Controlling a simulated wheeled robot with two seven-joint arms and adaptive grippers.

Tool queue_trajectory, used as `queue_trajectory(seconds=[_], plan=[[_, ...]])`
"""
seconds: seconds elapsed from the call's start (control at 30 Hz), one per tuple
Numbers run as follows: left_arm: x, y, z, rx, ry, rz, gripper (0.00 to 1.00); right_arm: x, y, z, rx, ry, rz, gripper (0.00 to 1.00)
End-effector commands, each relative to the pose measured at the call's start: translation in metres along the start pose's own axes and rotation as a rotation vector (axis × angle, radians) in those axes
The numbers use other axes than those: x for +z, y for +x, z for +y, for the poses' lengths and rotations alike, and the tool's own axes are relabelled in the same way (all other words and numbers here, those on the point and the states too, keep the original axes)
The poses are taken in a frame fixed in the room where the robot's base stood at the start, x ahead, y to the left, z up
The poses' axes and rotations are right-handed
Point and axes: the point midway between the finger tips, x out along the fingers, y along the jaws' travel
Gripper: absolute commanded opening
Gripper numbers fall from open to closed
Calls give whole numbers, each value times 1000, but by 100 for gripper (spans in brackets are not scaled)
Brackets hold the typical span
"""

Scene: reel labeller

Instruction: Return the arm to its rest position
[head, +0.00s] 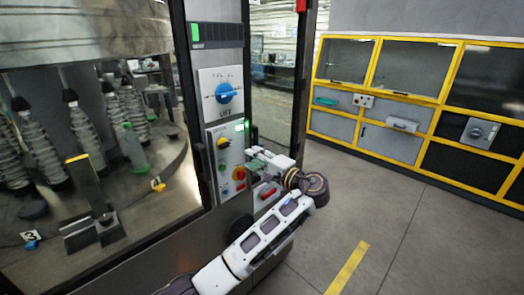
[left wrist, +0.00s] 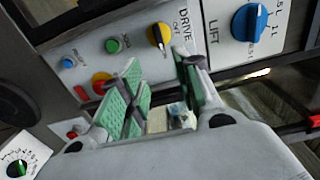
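My left arm comes in from the bottom of the head view and bends back toward the machine's control panel (head: 226,150). My left gripper (head: 254,157) is just in front of the panel's right side, near the lower buttons. In the left wrist view its two green-padded fingers (left wrist: 160,82) stand apart with nothing held between them. The panel lies beyond the fingertips, with the yellow DRIVE knob (left wrist: 159,36) and the blue LIFT knob (left wrist: 250,22). I cannot tell whether a fingertip touches the panel. My right gripper is not in view.
The machine's round table (head: 150,195) with several bottles is behind glass at left. A dark door post (head: 303,70) stands just right of the panel. A yellow-framed cabinet wall (head: 425,95) is at the back right. The grey floor (head: 410,225) at right is clear.

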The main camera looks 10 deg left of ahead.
Motion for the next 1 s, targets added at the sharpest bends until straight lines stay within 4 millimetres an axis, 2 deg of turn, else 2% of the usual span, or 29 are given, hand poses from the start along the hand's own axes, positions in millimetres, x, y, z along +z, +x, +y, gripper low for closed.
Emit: queue_trajectory(seconds=[0.13,0.27,0.7,1.0], plan=[[3,2,12,34,-3,7,33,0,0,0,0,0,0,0],[10,4,36,100,-13,20,33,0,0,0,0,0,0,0],[55,5,144,427,-89,61,33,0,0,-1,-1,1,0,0],[95,-4,208,637,-159,60,33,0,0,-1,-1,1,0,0]])
